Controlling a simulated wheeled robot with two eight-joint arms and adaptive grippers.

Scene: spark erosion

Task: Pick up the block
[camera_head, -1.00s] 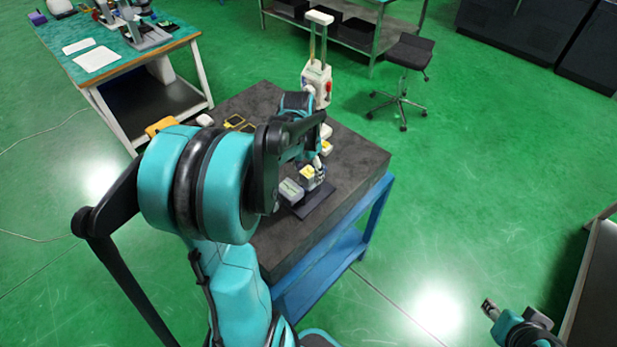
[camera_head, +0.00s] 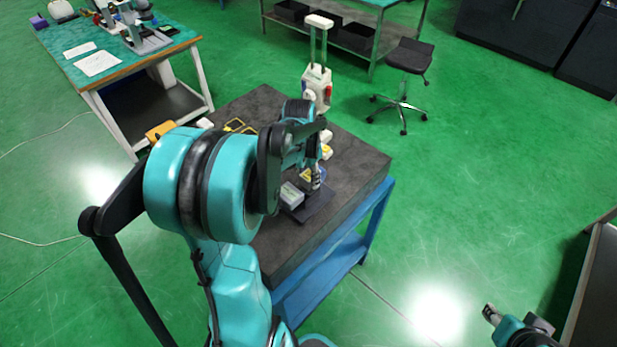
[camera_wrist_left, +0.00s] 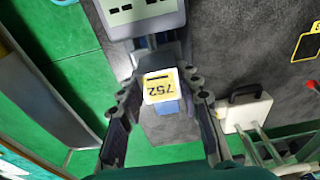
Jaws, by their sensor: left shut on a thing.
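The block (camera_wrist_left: 160,88) is small and white, with a yellow label reading 752. In the left wrist view it sits between the two fingers of my left gripper (camera_wrist_left: 163,95), which is shut on it. In the head view my left gripper (camera_head: 315,180) is over the dark table, and the block's yellow label (camera_head: 306,175) shows just left of the fingers, partly hidden by them. Whether the block touches the surface below is unclear. My right gripper (camera_head: 490,312) is at the lower right, away from the table; its jaws are too small to read.
A grey box (camera_head: 291,196) stands close to the left gripper, by a dark plate (camera_head: 316,205) on the dark table (camera_head: 345,190). A white piece with yellow (camera_head: 326,151) and a white-and-red tower (camera_head: 317,85) stand behind. A stool (camera_head: 405,75) stands on open green floor.

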